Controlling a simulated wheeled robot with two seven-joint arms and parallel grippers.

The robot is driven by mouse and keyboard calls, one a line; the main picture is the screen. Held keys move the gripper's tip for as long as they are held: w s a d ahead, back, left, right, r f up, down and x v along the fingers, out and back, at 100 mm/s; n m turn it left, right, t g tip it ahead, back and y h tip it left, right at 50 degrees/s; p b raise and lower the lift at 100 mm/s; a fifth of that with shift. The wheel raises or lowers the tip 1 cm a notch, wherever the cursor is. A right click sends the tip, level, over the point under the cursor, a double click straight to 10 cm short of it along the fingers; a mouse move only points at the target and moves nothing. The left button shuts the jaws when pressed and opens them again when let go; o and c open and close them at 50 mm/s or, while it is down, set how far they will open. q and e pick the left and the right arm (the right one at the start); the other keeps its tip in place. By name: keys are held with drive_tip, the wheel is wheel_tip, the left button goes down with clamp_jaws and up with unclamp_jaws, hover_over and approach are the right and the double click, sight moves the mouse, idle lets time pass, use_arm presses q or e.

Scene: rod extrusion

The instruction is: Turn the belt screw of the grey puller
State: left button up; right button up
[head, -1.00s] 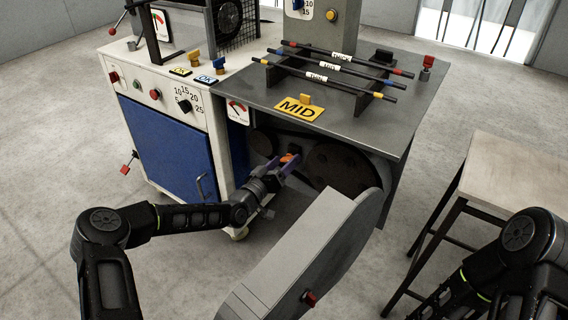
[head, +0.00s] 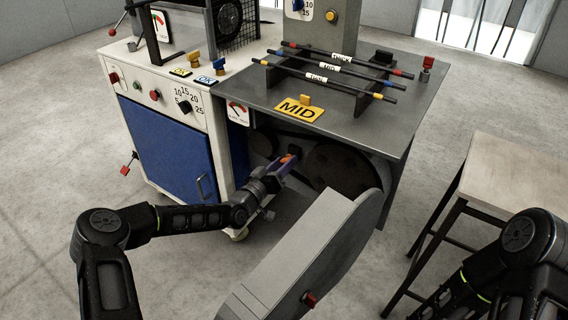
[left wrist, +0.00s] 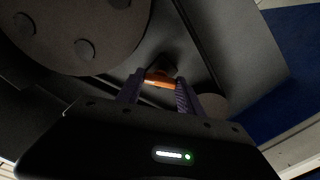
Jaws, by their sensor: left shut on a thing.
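The orange belt screw (left wrist: 159,79) sits on a dark block between the fingers of my left gripper (left wrist: 159,88) in the left wrist view. My left gripper (head: 287,161) is shut on it, below the front edge of the grey puller's table top (head: 365,141). In the head view only a bit of the orange screw (head: 289,157) shows. A large dark pulley wheel (head: 340,168) is right of the screw; it also shows at the upper left of the left wrist view (left wrist: 70,30). My right arm is at the lower right of the head view, its gripper out of frame.
A grey slanted cover (head: 300,255) with a red knob (head: 309,298) stands close in front of the pulley. The white and blue cabinet (head: 172,145) is left of my left gripper. A stool (head: 520,170) stands right.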

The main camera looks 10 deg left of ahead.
use_arm(q)
drive_tip(key=shift+f, duration=0.1)
drive_tip(key=shift+m+b, duration=2.55)
drive_tip(key=shift+m, duration=0.45)
drive_tip(key=o, duration=1.4)
drive_tip(key=shift+s+a, duration=0.1)
